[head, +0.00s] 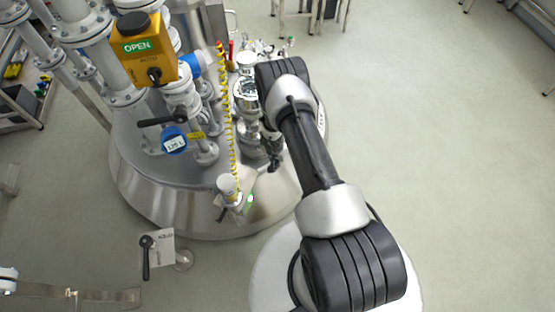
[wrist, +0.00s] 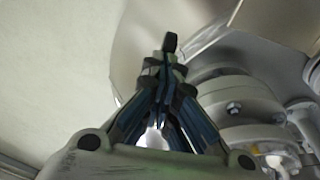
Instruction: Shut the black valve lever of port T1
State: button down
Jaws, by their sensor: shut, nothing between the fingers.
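No T1 label is readable, so I cannot tell which lever belongs to that port. One black lever (head: 162,120) lies roughly level on the pipework, just above a round blue tag. Another black lever (head: 146,258) hangs down in front of a small plate at the lower left. My gripper (head: 273,163) is over the vessel's right part, well right of both levers and apart from them. In the wrist view its fingers (wrist: 168,60) come together at a dark tip, shut and empty. The wrist view shows a pale flanged fitting (wrist: 245,105) right of the fingers and no clear lever.
The steel vessel (head: 190,215) carries crowded white pipes at the left. A yellow box reading OPEN (head: 140,68) stands above them. A yellow coiled cable (head: 231,130) hangs left of my gripper, down to a white fitting (head: 228,187). Open floor lies at the right.

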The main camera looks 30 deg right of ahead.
notch_tip(320, 180, up, 4)
jog(key=p, duration=0.3)
jog(key=shift+r, duration=0.2)
jog(key=s+a+r+p, duration=0.2)
jog(key=a+r, duration=0.1)
jog(key=r, duration=0.5)
jog(key=shift+s+r, duration=0.2)
jog(key=shift+r, duration=0.2)
